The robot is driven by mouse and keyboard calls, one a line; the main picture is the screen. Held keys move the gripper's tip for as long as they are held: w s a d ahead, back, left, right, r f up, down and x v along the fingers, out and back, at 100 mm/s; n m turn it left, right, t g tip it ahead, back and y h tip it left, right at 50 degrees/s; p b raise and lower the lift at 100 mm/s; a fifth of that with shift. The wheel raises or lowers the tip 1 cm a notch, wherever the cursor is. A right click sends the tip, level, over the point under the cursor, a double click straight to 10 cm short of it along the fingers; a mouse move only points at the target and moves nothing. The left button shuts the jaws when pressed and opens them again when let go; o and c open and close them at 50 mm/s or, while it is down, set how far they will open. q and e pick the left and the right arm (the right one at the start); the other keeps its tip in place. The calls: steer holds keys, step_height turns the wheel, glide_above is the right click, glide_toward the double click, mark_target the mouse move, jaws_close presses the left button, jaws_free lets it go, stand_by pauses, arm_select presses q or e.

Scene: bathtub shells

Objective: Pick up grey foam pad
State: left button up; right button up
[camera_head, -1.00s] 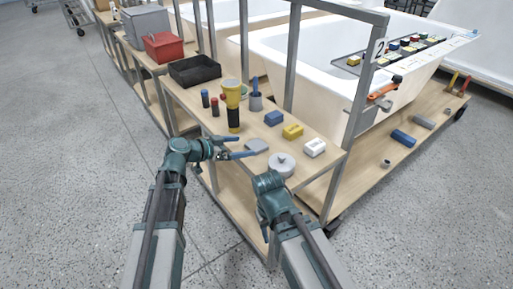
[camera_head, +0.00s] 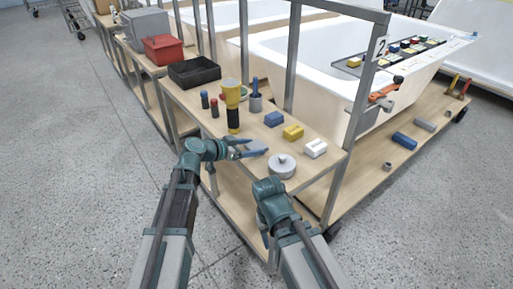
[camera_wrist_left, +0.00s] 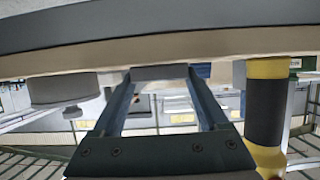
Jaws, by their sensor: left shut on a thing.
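The grey foam pad (camera_head: 257,144) is a small flat block near the front edge of the wooden bench top. My left gripper (camera_head: 254,148) has its two fingers around it, shut on its sides. In the left wrist view, the pad (camera_wrist_left: 160,73) shows as a dark grey block between the fingertips (camera_wrist_left: 160,80). It appears to be still at the bench surface; I cannot tell any gap. My right gripper (camera_head: 266,228) hangs low in front of the bench, mostly hidden by its own wrist, so its fingers are unclear.
A round grey disc (camera_head: 282,166) lies right of the pad, and a yellow-and-black torch (camera_head: 233,108) stands left. Blue (camera_head: 273,119), yellow (camera_head: 293,132) and white (camera_head: 315,149) blocks lie behind. A metal post (camera_head: 355,115) rises at the right.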

mark_target(251, 148)
arm_select(q)
steer(key=shift+c, duration=0.4)
steer(key=shift+r, duration=0.1)
step_height(251, 148, up, 10)
steer(key=p, duration=1)
